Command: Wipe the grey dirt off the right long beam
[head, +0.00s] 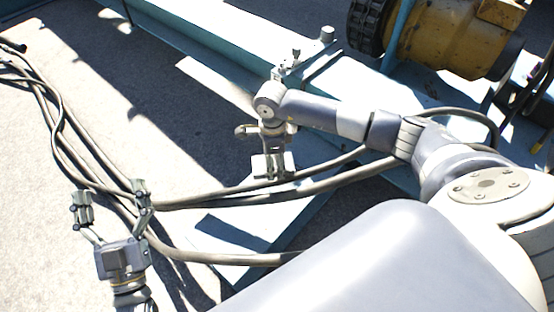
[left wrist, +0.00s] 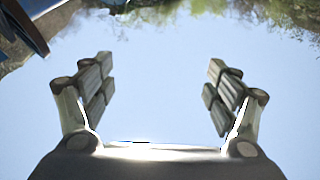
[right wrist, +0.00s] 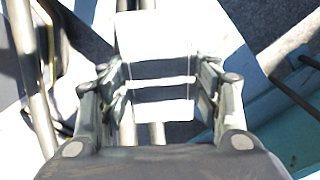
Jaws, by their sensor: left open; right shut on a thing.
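My right gripper (head: 272,152) is shut on a white block (right wrist: 155,40), which may be a cloth or sponge. The block also shows in the head view below the wrist, close to dark cables. A light blue steel beam (head: 225,50) runs from the upper left toward the right, beyond the right gripper. I cannot tell for sure whether it is the right long beam, and I cannot make out grey dirt on it. Contact between block and beam is not clear. My left gripper (head: 111,200) is open and empty, at the lower left, and points up at sky in its wrist view.
Several thick cables (head: 60,140) run from the left across the ground and under the right wrist. A yellow machine (head: 440,35) with a black toothed ring stands at the upper right. A lower blue member (head: 290,230) lies nearer me.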

